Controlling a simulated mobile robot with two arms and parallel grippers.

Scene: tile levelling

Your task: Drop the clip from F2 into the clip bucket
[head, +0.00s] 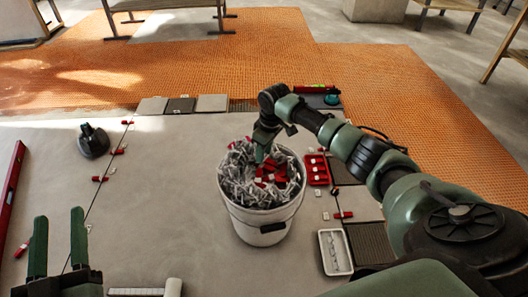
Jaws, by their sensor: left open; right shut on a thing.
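The clip bucket (262,222) is a white pail in the middle of the head view, heaped with grey-white clips and several red pieces. My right gripper (260,154) points down over the pail's contents, near its far side. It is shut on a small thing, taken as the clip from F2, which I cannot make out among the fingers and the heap. Whether the gripper touches the heap I cannot tell. My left gripper (59,218) is open and empty at the lower left, fingers pointing away from me, well apart from the bucket.
A red tray (317,170) stands right of the bucket, with a white tray (335,252) nearer me. A dark suction-cup tool (93,141) stands at the left. Red wedges (100,179) line a tile joint. A red level (12,185) lies at the left edge. Orange matting (240,60) covers the far floor.

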